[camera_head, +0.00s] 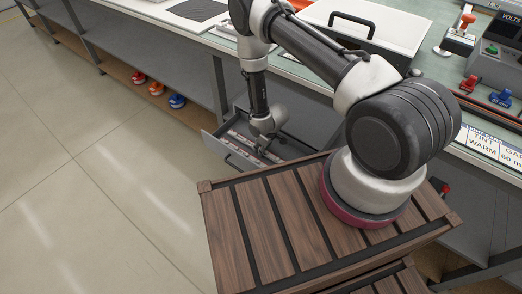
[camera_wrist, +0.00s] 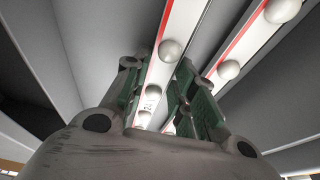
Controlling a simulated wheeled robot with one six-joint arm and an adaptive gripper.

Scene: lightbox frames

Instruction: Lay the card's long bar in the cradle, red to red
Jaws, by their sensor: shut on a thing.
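My gripper (camera_head: 268,128) reaches down into the open drawer (camera_head: 226,150) below the bench. In the wrist view its green-padded fingers (camera_wrist: 163,92) are closed around a white bar (camera_wrist: 170,48) with round bulbs and a red stripe along one edge. The bar's far ends are out of view, so I cannot tell its full length. A second similar bar (camera_wrist: 245,47) lies to its right. The card (camera_head: 492,146) at the bench's front right reads "TINT WARM", with "60 m" partly cut off. A dark rail with a red post (camera_head: 468,84) and a blue post (camera_head: 500,97) may be the cradle.
A meter marked VOLTS (camera_head: 505,45) and an orange-handled clamp (camera_head: 466,22) stand at the bench's right. A white lidded case (camera_head: 350,30) sits behind my arm. Red, orange and blue items (camera_head: 156,88) lie on the low shelf. The floor at left is clear.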

